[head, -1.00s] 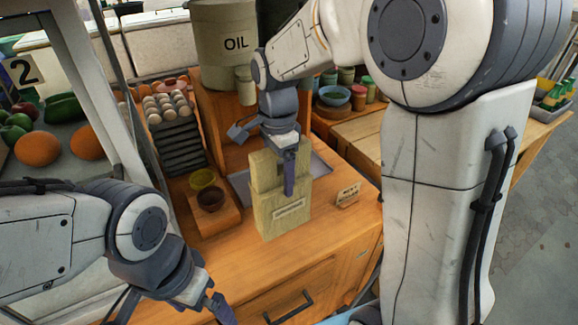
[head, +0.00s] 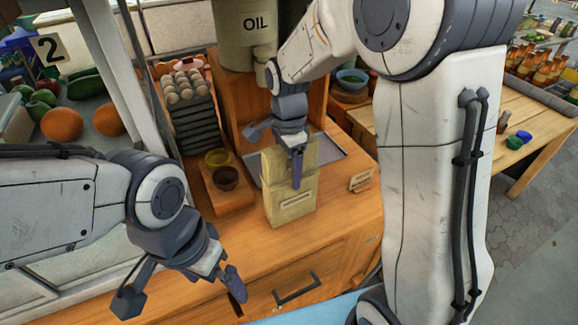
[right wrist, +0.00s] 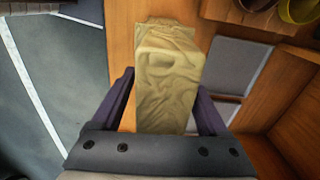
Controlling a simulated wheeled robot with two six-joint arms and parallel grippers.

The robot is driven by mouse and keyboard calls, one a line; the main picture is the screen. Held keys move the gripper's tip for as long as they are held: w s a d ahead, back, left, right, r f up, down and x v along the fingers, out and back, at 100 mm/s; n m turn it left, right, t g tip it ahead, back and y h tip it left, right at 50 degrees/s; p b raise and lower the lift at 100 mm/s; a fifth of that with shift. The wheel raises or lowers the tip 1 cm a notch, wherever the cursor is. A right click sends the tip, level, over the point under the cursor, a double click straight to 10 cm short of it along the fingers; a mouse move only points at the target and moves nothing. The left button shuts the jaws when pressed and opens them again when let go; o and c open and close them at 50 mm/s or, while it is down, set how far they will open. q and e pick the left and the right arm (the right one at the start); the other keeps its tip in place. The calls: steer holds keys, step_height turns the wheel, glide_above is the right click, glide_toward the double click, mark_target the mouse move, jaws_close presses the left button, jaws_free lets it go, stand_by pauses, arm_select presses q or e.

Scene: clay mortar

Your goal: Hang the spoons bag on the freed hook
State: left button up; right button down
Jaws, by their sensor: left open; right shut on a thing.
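A pale tan paper bag (head: 296,207) with a small label stands upright in the head view, over the wooden counter. The label is too small to read, so I cannot tell whether it is the spoons bag. My right gripper (head: 280,154) is shut on its upper part. The right wrist view shows the bag's creased top (right wrist: 167,65) between the two fingers of that gripper (right wrist: 162,102). I cannot tell whether the bag's bottom touches the counter. My left gripper (head: 182,294) is open and empty, low at the counter's front left. No hook is visible in either view.
Two small bowls on a wooden block (head: 230,196) stand left of the bag. A small sign (head: 361,181) stands to its right. A grey tray (head: 340,148) lies behind it. An oil drum (head: 244,40) and egg stack (head: 195,120) are farther back. The counter's front left is clear.

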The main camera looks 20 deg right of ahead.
steer(key=shift+f, duration=0.15)
jaws_free()
steer(key=shift+f+b, duration=0.1)
steer(key=shift+b, duration=0.25)
step_height(320, 180, up, 11)
steer(key=shift+w+f, duration=0.1)
steer(key=shift+f, duration=0.05)
